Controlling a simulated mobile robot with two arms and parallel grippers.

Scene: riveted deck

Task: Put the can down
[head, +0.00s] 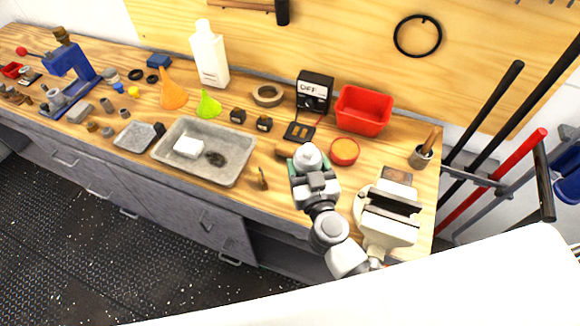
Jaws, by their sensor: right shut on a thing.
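My right gripper (314,181) reaches over the front of the wooden workbench (272,190) from below and is shut on the can (308,158). The can shows a pale, domed top and some green at its sides; the gripper hides much of it. I cannot tell whether its bottom touches the bench top. My left gripper is not in view.
A grey metal tray (232,146) with a white block lies to the left. A round red-orange tin (344,151), a red bin (363,110) and a black meter (314,91) stand behind. A pale vise (388,220) is close on the right.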

